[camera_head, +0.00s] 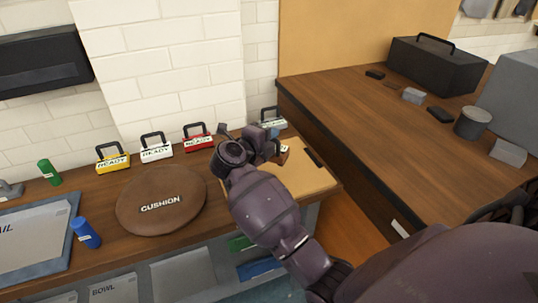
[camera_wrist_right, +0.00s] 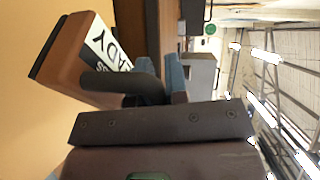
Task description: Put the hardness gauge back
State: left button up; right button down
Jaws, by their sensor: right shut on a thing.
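My right gripper (camera_head: 270,148) is over the tan board (camera_head: 305,187) at the right end of the bench. In the right wrist view its blue-grey fingers (camera_wrist_right: 160,78) are shut on the dark loop handle (camera_wrist_right: 122,85) of a brown block (camera_wrist_right: 65,60) with a white label reading "READY". I take this block for the hardness gauge; its name cannot be read. In the head view the block (camera_head: 283,156) is mostly hidden behind my gripper. I cannot tell whether it touches the board. My left gripper is not in view.
Yellow (camera_head: 112,158), white (camera_head: 155,148), red (camera_head: 198,138) and grey (camera_head: 272,119) handled blocks line the wall. A round cushion (camera_head: 160,200), a blue cylinder (camera_head: 86,232) and a green cylinder (camera_head: 48,172) stand left.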

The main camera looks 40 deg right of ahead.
notch_tip(320, 180, down, 5)
jog(key=shift+f+b, duration=0.2)
jog(key=shift+b, duration=0.4)
jog(key=shift+f, duration=0.2)
jog(key=shift+f, duration=0.1)
jog(key=c, duration=1.1)
grip_release()
jog(key=v, duration=1.2)
jog(key=shift+s+p, duration=0.1)
jog(key=shift+p, duration=0.3)
